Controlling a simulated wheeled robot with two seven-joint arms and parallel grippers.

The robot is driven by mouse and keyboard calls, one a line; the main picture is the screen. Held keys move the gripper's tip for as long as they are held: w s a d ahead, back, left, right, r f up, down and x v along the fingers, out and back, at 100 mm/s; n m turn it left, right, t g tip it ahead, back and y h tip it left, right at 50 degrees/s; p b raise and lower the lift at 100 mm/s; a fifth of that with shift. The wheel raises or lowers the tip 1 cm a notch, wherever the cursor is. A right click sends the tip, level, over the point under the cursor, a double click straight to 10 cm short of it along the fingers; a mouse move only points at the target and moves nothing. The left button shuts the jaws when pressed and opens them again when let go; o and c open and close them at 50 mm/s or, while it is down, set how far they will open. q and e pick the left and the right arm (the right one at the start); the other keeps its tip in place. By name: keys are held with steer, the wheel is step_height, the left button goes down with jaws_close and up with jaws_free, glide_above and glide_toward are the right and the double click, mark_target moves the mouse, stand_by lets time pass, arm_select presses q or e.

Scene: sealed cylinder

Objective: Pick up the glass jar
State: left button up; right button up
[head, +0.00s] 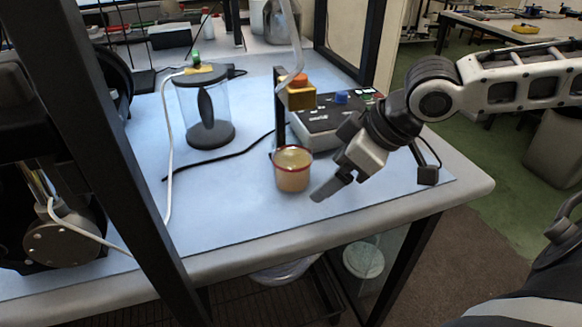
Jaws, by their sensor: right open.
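A small glass jar (292,172) with a red rim and tan contents stands upright on the blue table mat. My right gripper (329,187) comes in from the right, just right of the jar and a little nearer the table's front edge. It is open, with nothing seen in it, and its fingers overlap in this view. A small gap shows between the fingers and the jar. My left gripper is not in view.
A clear cylinder (221,105) with dark lid and base stands behind left. A grey device box (325,122) sits behind the jar, with an orange-yellow block (301,97) above it. A black frame post (112,150) crosses the left. The mat's front (235,215) is clear.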

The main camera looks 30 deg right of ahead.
mark_target(297, 161)
steer(key=shift+w+a+b, duration=0.35)
steer(key=shift+w, duration=0.45)
steer(key=shift+w+a+f, duration=0.1)
steer(key=shift+w+a+f+b, duration=0.1)
steer(key=shift+w+a+b, duration=0.15)
steer(key=shift+w+b, duration=0.1)
steer(key=shift+w+a, duration=0.1)
steer(key=shift+w, duration=0.25)
steer(key=shift+w+a+b, duration=0.5)
steer(key=shift+w+a, duration=0.35)
steer(key=shift+w, duration=0.25)
steer(key=shift+w+a+f, duration=0.1)
steer(key=shift+w+f, duration=0.15)
steer(key=shift+f, duration=0.05)
steer(key=c, duration=1.2)
steer(key=shift+r, duration=0.1)
steer(key=shift+c, duration=0.2)
